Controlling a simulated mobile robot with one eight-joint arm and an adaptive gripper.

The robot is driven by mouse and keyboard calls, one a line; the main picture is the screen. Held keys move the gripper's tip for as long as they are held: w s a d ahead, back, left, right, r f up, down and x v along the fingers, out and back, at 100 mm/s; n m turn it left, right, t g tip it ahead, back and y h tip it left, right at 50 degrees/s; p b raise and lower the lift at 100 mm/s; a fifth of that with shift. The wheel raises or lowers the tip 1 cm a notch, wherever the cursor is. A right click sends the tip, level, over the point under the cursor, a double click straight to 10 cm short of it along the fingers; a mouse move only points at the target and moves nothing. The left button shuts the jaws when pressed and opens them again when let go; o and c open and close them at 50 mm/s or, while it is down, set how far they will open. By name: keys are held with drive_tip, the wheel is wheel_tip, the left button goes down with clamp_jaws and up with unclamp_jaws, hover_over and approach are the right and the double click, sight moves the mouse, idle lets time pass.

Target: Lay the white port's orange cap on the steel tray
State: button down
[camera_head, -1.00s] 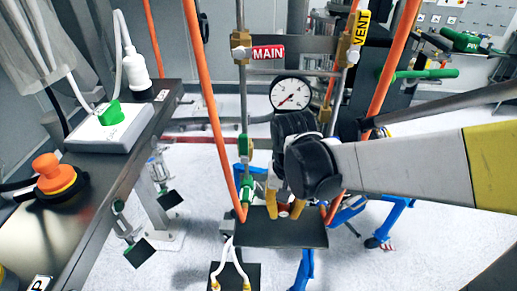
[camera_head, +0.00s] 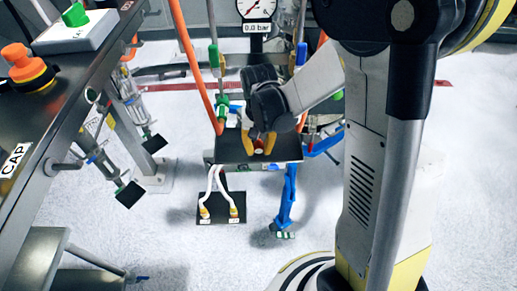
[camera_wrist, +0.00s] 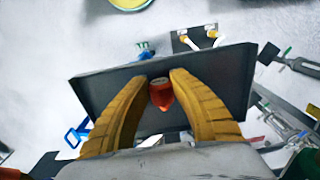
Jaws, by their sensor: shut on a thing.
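My gripper (camera_head: 258,147) has its yellow fingers pointing down over a dark flat plate (camera_head: 228,146) low on the hose stand. In the wrist view the fingers (camera_wrist: 160,78) are shut on a small orange-red cap (camera_wrist: 161,96) with a pale end. The dark plate (camera_wrist: 100,90) lies behind it. I cannot tell whether the cap touches the plate or what is under it. No separate white port shows clearly. I cannot tell which surface is the steel tray; a dark steel bench (camera_head: 62,113) with a CAP label (camera_head: 13,160) stands at the left.
A pressure gauge (camera_head: 257,9) is behind my gripper, with orange hoses (camera_head: 198,75) close by. White hoses (camera_head: 212,185) run down to a small black plate (camera_head: 222,214). An orange knob (camera_head: 27,66) sits on the bench. The floor at the front is open.

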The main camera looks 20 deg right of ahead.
drive_tip(key=shift+w+f, duration=0.2)
drive_tip(key=shift+f, duration=0.35)
drive_tip(key=shift+s+r, duration=0.1)
drive_tip(key=shift+s, duration=0.15)
drive_tip(key=c, duration=1.2)
unclamp_jaws()
drive_tip(key=shift+w+f, duration=0.15)
drive_tip(key=shift+f, duration=0.05)
drive_tip(key=shift+r, duration=0.1)
